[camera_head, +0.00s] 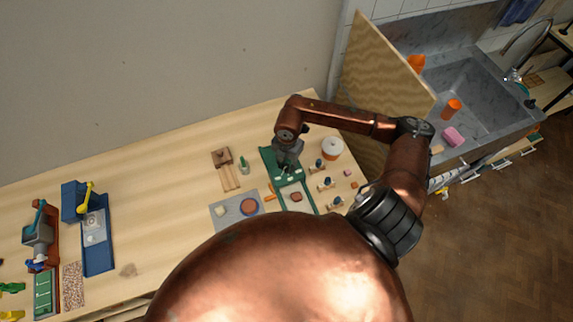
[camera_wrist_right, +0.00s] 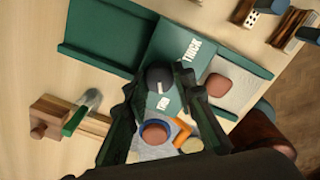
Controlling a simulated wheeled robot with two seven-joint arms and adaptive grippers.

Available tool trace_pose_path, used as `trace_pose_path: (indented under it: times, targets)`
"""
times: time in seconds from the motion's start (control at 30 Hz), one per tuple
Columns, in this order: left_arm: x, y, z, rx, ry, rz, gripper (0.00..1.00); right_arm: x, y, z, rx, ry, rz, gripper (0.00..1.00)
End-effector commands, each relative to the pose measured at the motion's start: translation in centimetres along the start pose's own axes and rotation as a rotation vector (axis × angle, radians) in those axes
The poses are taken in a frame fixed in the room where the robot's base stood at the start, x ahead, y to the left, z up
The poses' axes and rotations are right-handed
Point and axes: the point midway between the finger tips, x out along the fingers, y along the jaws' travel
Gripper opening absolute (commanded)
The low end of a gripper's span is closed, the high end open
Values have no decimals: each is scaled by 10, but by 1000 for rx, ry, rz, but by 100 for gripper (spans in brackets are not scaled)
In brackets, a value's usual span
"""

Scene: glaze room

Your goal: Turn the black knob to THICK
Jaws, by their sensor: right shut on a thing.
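The black knob (camera_wrist_right: 159,76) sits on a green box (camera_wrist_right: 178,46) in the right wrist view. A short white mark on the knob runs toward the lower label, which is only partly legible. The word THICK (camera_wrist_right: 190,49) is printed on the box at the knob's upper right. My right gripper (camera_wrist_right: 160,84) has its fingers on either side of the knob and is shut on it. In the head view my right gripper (camera_head: 287,160) reaches down over the green station (camera_head: 268,158), and the knob is hard to make out there. My left gripper is out of view.
A grey mat (camera_head: 222,217) with a round blue-rimmed dish (camera_head: 249,206) lies left of the station. A wooden block (camera_head: 221,157) stands behind it.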

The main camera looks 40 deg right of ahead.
Motion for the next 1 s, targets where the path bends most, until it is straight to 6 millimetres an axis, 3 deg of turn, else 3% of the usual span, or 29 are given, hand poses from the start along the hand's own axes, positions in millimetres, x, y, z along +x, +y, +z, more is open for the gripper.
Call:
trace_pose_path:
  times: [0.2,0.57,1.0]
  targets:
    - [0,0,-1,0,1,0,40,0,0,0,0,0,0,0]
    - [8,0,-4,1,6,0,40,1,0,0,-59,0,0,0]
    - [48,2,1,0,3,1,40,4,0,2,-403,9,0,0]
